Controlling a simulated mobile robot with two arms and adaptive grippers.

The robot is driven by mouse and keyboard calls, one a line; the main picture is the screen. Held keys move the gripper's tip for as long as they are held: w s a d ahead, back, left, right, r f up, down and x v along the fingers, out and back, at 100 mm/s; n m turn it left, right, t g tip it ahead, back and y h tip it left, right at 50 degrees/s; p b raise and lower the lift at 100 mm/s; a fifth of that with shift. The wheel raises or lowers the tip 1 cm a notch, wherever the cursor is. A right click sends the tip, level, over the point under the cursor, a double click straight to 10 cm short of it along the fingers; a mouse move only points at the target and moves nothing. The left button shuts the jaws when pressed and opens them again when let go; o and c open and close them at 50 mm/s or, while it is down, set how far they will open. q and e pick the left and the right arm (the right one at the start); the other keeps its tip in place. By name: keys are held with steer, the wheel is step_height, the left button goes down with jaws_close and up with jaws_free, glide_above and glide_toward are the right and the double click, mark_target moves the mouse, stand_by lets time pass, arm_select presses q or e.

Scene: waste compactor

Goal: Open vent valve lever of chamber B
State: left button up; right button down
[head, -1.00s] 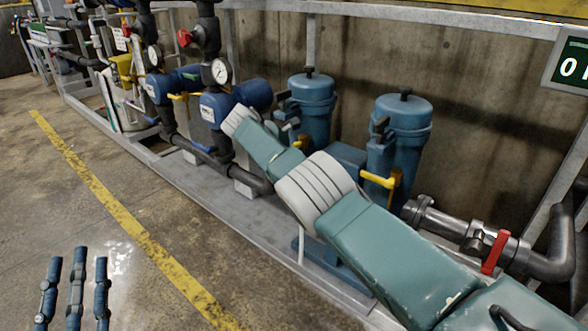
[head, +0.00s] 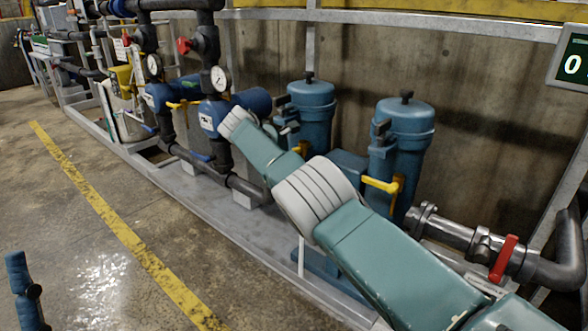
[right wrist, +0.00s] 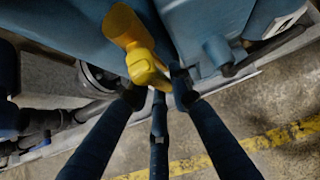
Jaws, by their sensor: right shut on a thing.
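In the right wrist view a yellow lever (right wrist: 145,65) stands out from blue equipment. The dark fingers of my right gripper (right wrist: 158,88) are closed around its outer end. In the head view my right arm reaches up and left across the scene, and its gripper is hidden behind the arm. Part of a yellow lever (head: 300,148) shows beside the left blue canister (head: 311,108). Another yellow lever (head: 380,184) is on the right blue canister (head: 404,125). No chamber label is readable. Only part of my left gripper (head: 22,290) shows at the lower left edge.
A red-handled valve (head: 504,258) sits on the grey pipe at right. Blue motors, gauges (head: 220,79) and dark piping stand at left on a grey frame. Concrete wall is behind. The floor with a yellow line (head: 110,227) is clear at left.

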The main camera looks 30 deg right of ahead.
steer(key=shift+a, duration=0.15)
steer(key=c, duration=1.5)
jaws_free()
steer(key=v, duration=1.2)
steer(key=shift+r, duration=0.1)
